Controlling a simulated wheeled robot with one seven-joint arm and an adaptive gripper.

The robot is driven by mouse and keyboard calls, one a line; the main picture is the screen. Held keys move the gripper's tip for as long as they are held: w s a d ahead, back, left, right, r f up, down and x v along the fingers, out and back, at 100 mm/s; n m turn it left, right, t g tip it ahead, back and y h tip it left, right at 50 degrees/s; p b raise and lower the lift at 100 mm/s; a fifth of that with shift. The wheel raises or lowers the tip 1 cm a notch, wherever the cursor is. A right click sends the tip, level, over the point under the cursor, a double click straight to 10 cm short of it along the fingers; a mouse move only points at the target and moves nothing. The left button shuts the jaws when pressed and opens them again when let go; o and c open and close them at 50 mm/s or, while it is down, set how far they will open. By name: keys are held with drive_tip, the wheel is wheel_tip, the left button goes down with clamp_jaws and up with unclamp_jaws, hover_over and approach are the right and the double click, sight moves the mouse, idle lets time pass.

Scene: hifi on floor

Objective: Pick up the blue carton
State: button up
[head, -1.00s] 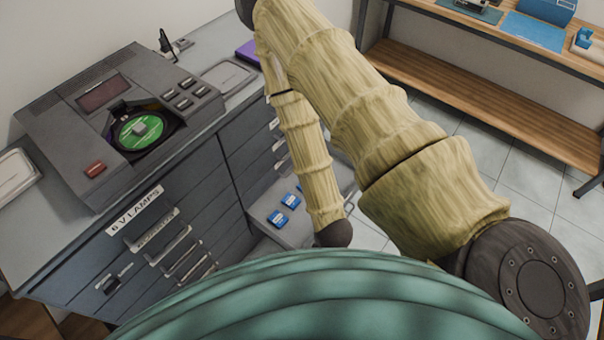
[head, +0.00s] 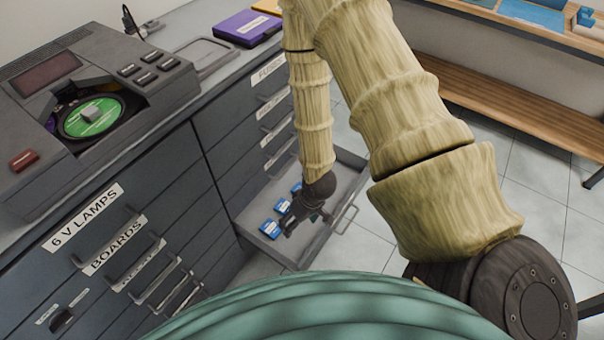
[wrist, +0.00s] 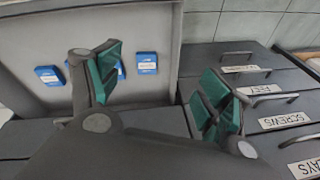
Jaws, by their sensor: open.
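Several small blue cartons lie in a row in an open grey drawer (head: 341,183). In the head view one blue carton (head: 270,229) is nearest, another (head: 282,206) is just behind it, and more blue shows further back, partly hidden by my arm. My gripper (head: 310,222) is over the drawer, beside the cartons, and its exact height is unclear. In the wrist view its teal-padded fingers (wrist: 165,90) are apart with nothing between them. One carton (wrist: 147,63) shows clear between the fingers beyond them, one (wrist: 49,75) is to the left, and another is partly behind the left finger.
The drawer belongs to a dark grey cabinet (head: 150,205) with labelled, handled drawers. On its top are a grey disc player (head: 90,85) with a green disc, a shallow tray (head: 205,55) and a purple box (head: 247,28). A wooden bench (head: 500,105) stands at right, with tiled floor between.

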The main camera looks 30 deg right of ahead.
drive_tip(key=w+d+f+n+b, duration=0.1)
drive_tip(key=w+d+f+b, duration=0.4)
drive_tip(key=b, duration=0.3)
drive_tip(key=w+d+f+n+t+b, duration=0.1)
drive_tip(key=w+d+f+b, duration=0.5)
drive_tip(key=w+b, duration=0.2)
drive_tip(key=w+d+f+t+b, duration=0.1)
drive_tip(key=w+d+f+b, duration=0.5)
drive_tip(key=b, duration=0.4)
drive_tip(key=shift+w+f+n+h, duration=0.3)
drive_tip(key=shift+w+n+h, duration=0.1)
drive_tip(key=shift+w, duration=0.05)
drive_tip(key=shift+b+x, duration=1.75)
drive_tip(key=shift+x, duration=0.95)
drive_tip(key=shift+w+a+r, duration=0.1)
drive_tip(key=shift+a+r, duration=0.05)
drive_tip(key=shift+a, duration=0.1)
drive_tip(key=c, duration=0.9)
